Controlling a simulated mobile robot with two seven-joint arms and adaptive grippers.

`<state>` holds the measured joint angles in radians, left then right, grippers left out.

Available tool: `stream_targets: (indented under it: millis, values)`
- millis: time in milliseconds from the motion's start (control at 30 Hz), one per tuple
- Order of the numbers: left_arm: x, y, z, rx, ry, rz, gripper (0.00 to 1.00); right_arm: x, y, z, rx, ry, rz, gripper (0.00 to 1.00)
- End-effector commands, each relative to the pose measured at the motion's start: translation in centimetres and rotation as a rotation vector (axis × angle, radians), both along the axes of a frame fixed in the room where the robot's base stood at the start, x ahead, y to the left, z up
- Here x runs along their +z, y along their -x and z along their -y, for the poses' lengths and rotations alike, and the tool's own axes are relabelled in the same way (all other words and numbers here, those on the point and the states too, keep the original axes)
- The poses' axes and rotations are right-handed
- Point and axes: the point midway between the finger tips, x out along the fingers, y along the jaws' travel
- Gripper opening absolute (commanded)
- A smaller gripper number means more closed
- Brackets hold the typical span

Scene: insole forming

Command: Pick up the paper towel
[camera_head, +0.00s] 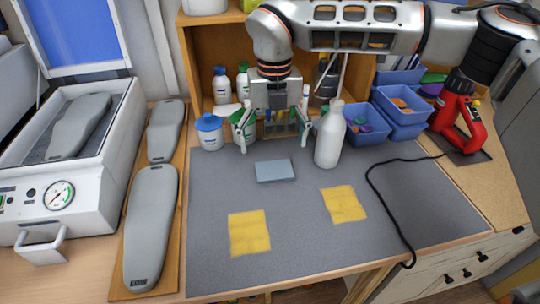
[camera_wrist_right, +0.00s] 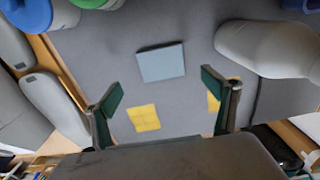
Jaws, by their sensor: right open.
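Two yellow square sheets, which look like paper towels, lie flat on the grey work mat (camera_head: 300,235). One sheet (camera_head: 249,233) is at the front left and the other sheet (camera_head: 343,204) is to its right. In the right wrist view the left sheet (camera_wrist_right: 143,118) shows whole, while the other (camera_wrist_right: 213,102) is partly hidden by a finger. A flat blue-grey pad (camera_head: 275,171) lies behind them. My right gripper (camera_head: 273,146) is open and empty, pointing down above the mat, behind the pad in the head view. My left gripper is not in view.
A white bottle (camera_head: 329,136) stands close to the right of my right gripper. A blue-lidded jar (camera_head: 209,132) stands to the left. Blue bins (camera_head: 401,104), a red tool (camera_head: 459,125) and a black cable (camera_head: 376,190) are at the right. The front of the mat is mostly clear.

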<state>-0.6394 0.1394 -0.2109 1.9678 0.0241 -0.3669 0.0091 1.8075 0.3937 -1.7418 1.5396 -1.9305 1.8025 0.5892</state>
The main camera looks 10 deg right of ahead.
Motion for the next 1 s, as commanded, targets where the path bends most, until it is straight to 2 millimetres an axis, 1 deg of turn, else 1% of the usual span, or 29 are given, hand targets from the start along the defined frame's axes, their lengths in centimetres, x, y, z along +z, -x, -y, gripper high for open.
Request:
stream_targets:
  millis: [100,267,367,500,633,733,933,967,1000]
  values:
    - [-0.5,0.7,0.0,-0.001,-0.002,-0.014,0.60,-1.0,0.0,0.0,0.000,0.001,-0.002,0.85]
    - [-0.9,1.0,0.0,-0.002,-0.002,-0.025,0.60,-2.6,0.0,0.1,0.000,0.001,-0.002,0.85]
    - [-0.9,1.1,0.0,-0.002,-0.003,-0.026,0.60,-3.6,0.0,0.2,0.001,0.000,-0.003,0.85]
    - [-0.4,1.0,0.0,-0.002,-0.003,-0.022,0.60,-5.6,-0.1,0.4,0.000,0.000,-0.003,0.85]
    - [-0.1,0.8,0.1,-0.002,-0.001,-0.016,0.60,-7.2,-0.2,0.4,0.000,-0.001,-0.002,0.85]
    - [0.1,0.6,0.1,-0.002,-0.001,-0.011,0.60,-7.7,-0.2,0.4,0.001,-0.001,0.000,0.85]
    - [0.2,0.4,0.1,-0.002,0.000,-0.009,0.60,-7.8,-0.2,0.4,0.001,0.000,0.000,0.85]
    - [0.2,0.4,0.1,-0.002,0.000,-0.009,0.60,-7.8,-0.2,0.4,0.001,0.000,0.000,0.83]
    - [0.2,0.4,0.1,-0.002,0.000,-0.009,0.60,-7.8,-0.2,0.4,0.001,0.000,0.000,0.73]
